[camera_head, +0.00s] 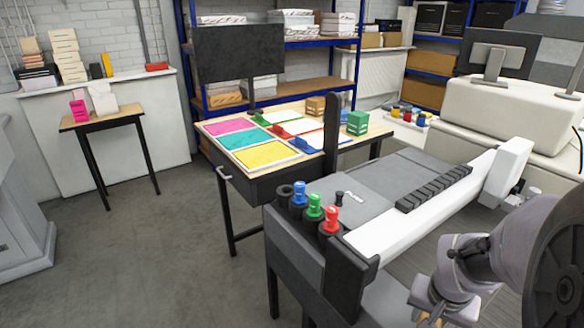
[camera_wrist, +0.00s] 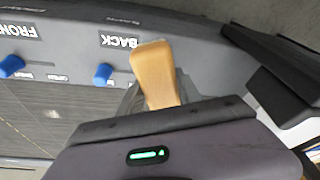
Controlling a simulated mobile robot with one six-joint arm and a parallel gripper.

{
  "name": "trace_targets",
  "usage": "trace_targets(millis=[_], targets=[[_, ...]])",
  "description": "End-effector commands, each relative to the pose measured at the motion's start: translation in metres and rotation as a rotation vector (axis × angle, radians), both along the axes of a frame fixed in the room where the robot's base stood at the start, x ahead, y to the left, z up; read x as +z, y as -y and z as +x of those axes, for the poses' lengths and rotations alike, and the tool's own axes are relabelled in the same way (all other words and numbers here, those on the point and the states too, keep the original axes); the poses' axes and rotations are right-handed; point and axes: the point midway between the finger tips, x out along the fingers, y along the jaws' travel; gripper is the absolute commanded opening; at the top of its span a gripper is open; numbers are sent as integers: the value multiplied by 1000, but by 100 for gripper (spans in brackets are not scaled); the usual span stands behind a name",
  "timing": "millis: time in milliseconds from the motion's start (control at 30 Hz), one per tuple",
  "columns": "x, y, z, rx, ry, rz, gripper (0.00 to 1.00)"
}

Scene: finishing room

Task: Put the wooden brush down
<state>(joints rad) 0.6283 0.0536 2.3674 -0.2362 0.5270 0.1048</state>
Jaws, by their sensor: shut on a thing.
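The wooden brush (camera_wrist: 153,72) shows in the wrist view as a pale tan wooden piece with a rounded end, sticking out beyond my gripper (camera_wrist: 158,104). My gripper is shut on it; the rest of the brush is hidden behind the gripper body. Behind the brush in the wrist view is a grey machine panel (camera_wrist: 70,42) with the words FRONT and BACK and blue knobs (camera_wrist: 103,74). I cannot tell whether the brush touches the panel. In the head view my arm is at the lower right, with its end partly cut off by the bottom edge.
A large grey and white machine (camera_head: 375,190) with blue, green and red capped parts fills the middle right. Behind it a table (camera_head: 258,178) holds coloured sheets and small blocks. A small side table (camera_head: 98,122) stands at the left. The floor (camera_head: 150,250) at the left is clear.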

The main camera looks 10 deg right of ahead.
Motion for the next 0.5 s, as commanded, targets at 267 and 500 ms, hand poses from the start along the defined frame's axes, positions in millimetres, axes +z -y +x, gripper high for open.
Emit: trace_targets(millis=[267, 500], targets=[[-10, 16, 68, 2, 0, 0, 0], [-46, 16, 70, 0, -3, 1, 0]])
